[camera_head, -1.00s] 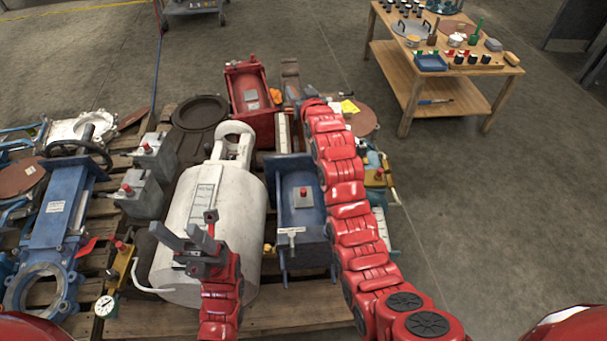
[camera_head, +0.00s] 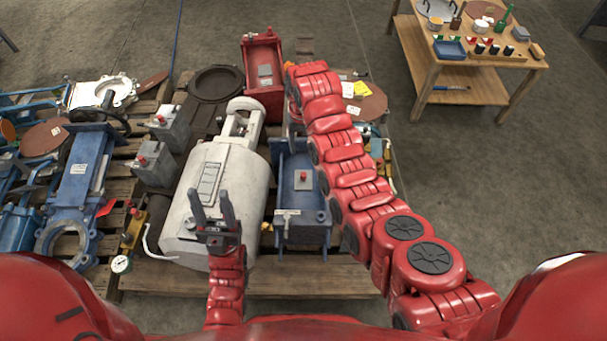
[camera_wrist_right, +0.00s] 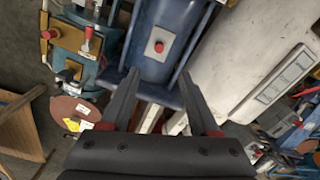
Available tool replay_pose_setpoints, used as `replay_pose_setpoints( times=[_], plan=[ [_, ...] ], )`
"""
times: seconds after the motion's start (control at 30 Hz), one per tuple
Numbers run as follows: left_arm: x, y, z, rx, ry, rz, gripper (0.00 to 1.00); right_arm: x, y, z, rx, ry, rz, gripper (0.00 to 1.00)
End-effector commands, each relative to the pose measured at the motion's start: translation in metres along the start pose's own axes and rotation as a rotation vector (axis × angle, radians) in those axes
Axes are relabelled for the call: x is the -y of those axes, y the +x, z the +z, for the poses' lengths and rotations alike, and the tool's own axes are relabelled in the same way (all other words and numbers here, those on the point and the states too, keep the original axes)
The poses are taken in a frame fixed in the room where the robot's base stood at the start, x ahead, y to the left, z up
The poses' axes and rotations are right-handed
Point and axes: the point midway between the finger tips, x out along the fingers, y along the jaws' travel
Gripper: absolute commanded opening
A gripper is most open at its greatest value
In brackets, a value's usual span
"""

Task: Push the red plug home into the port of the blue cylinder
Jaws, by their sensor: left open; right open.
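The blue cylinder (camera_head: 292,225) lies on the pallet right of the big white cylinder. A red plug (camera_head: 302,175) shows on the grey plate on its top; how deep it sits I cannot tell. In the right wrist view the same red plug (camera_wrist_right: 159,47) stands on the blue body (camera_wrist_right: 152,72), beyond my fingertips. My right gripper (camera_wrist_right: 158,76) is open and empty, with the plug between the lines of its fingers, apart from it. In the head view my red right arm hides that gripper. My left gripper (camera_head: 211,198) is open and empty over the white cylinder.
The white cylinder (camera_head: 235,190) fills the pallet's middle. A red housing (camera_head: 263,85), a dark ring (camera_head: 214,88) and grey boxes with red knobs (camera_head: 154,165) surround it. A blue valve body (camera_head: 82,185) lies at left. A wooden table (camera_head: 470,85) stands back right; floor at right is clear.

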Motion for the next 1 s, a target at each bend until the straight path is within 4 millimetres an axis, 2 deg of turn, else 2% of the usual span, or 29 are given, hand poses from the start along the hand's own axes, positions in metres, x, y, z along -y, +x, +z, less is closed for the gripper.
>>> replay_pose_setpoints(
  times=[0.17, 0.63, 0.8, 1.0],
  plan=[
    [0.000, -0.002, 0.000, 0.000, 0.000, 0.000, 0.50, 0.000, 0.009, -0.001, -0.002, 0.000, 0.000, 0.62],
    [-0.001, -0.020, 0.004, 0.000, 0.000, 0.000, 0.50, 0.000, 0.104, 0.000, 0.002, -0.001, 0.000, 0.62],
    [-0.001, -0.025, 0.004, 0.000, 0.000, 0.000, 0.50, 0.000, 0.119, -0.002, -0.002, -0.001, 0.001, 0.62],
    [-0.001, -0.025, 0.004, 0.000, 0.000, 0.000, 0.50, 0.000, 0.121, -0.002, -0.006, 0.000, 0.000, 0.62]
  ],
)
